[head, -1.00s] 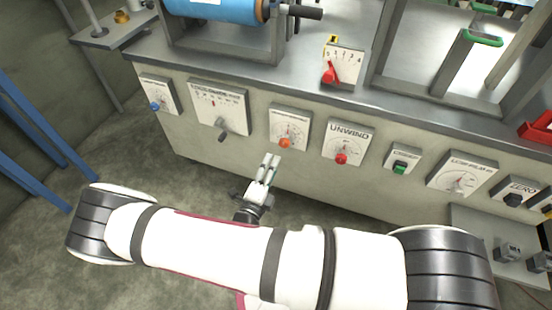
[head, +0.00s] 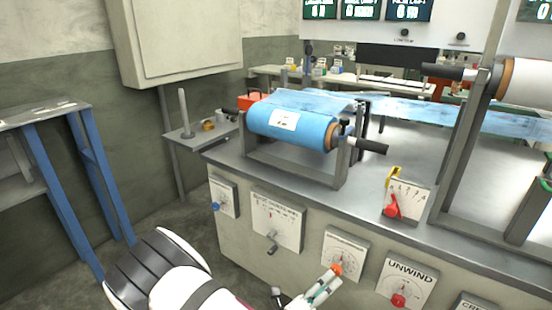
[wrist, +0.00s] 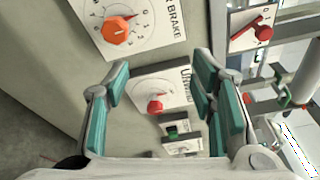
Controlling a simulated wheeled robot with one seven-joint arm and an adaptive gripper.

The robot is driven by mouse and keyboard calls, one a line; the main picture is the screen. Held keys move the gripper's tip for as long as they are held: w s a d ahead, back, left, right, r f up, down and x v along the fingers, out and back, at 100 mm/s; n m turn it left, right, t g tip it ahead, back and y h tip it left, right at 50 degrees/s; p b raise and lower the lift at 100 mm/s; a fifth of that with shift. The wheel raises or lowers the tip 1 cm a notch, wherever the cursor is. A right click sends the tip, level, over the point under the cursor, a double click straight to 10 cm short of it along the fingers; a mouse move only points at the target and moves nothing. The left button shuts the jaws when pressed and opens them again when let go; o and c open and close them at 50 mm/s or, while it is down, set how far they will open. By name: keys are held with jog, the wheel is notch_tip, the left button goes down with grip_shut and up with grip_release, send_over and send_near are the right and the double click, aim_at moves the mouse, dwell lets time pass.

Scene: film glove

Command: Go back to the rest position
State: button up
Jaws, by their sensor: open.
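My gripper (head: 322,287) is low in the head view, in front of the machine's front panel, near the dial with the orange knob (head: 336,269). In the wrist view my gripper (wrist: 162,85) has its two teal-padded fingers wide apart with nothing between them. Beyond the fingers are the UNWIND dial with its red knob (wrist: 155,106) and a green switch (wrist: 172,132). The orange knob also shows in the wrist view (wrist: 117,31), above and left of the fingers, apart from them. Part of my white arm shows at the bottom of the head view.
The grey machine bench (head: 300,215) carries a blue film roll (head: 290,122) in a frame. A red lever plate (head: 405,200) sits on its top. A small shelf (head: 205,140) and a blue-legged table (head: 40,115) stand left. Floor at lower left is free.

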jog(key=s+d+r+m+g+y, duration=0.1)
jog(key=s+d+r+m+g, duration=0.3)
jog(key=r+m, duration=0.35)
jog(key=s+d+r+m+g+y, duration=0.1)
jog(key=s+d+r+m+g, duration=0.3)
jog(key=r+m, duration=0.35)
jog(key=s+d+r+m+g, duration=0.2)
jog(key=s+r+m+g, duration=0.2)
jog(key=r+m+g, duration=0.4)
jog(key=s+a+r+m+t+y, duration=0.2)
jog(key=s+r+m+y, duration=0.35)
jog(key=s+m, duration=0.4)
jog(key=s+a+r+m+t+y, duration=0.2)
jog(key=s+r+m+t+y, duration=0.15)
jog(key=s+m+y, duration=0.4)
notch_tip(320, 180, up, 25)
jog(key=s+m+t+h+p, duration=0.1)
jog(key=s+t+p, duration=0.1)
jog(key=p, duration=2.1)
jog(key=shift+s+t+h, duration=0.3)
jog(key=shift+s+t, duration=0.1)
jog(key=shift+t, duration=0.15)
jog(key=shift+r, duration=0.1)
